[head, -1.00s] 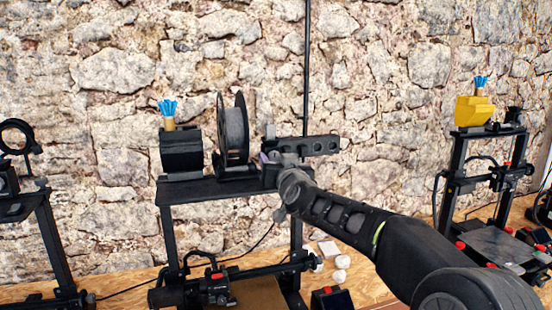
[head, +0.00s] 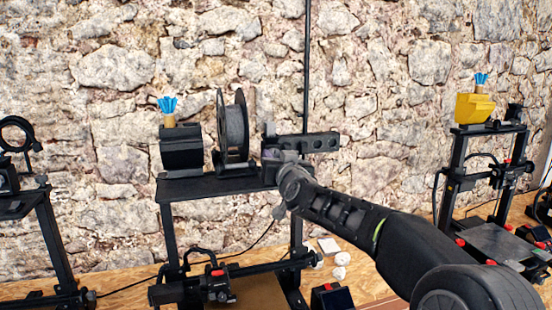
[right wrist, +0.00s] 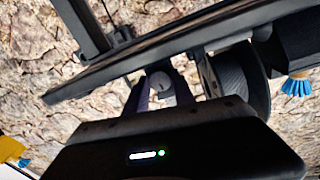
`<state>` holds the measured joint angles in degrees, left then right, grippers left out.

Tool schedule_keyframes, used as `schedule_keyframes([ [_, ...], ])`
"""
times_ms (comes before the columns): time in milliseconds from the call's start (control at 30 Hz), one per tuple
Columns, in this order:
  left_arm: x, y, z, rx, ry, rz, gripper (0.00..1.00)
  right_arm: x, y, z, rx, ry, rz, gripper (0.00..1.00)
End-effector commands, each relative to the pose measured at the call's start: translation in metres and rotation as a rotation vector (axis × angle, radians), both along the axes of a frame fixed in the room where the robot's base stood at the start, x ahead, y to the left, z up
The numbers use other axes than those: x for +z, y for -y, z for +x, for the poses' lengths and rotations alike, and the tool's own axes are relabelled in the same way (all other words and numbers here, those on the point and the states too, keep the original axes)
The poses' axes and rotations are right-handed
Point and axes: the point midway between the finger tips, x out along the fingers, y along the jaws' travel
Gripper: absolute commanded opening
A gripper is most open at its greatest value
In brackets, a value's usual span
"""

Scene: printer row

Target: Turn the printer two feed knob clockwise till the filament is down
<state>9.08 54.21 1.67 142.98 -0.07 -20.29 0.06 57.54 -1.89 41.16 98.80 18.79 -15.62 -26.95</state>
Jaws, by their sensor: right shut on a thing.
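The middle printer (head: 185,190) has a black frame and carries a dark filament spool (head: 236,130) on its top beam. My right gripper (head: 270,157) is at the right end of that beam, just right of the spool. In the right wrist view its two fingers (right wrist: 163,92) stand on either side of a small round grey knob (right wrist: 160,83), shut on it. In the head view the gripper hides the knob. I cannot make out the filament's level. My left gripper is in neither view.
A black box (head: 182,150) with a blue-topped holder (head: 168,108) sits left of the spool. Another printer (head: 455,180) with a yellow bin (head: 474,108) stands at the right, and part of one (head: 50,235) at the left. A stone wall is close behind.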

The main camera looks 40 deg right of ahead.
Motion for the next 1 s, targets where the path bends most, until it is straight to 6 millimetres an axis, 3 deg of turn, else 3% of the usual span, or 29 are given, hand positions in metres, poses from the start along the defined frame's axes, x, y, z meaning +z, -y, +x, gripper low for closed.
schedule_keyframes([
  [467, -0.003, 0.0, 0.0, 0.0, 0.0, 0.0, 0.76, 0.001, -0.001, 0.0, 0.001, 0.06, 0.168, 0.0],
  [1000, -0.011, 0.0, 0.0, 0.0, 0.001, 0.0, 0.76, 0.001, 0.0, 0.0, 0.001, 0.221, 0.628, 0.0],
])
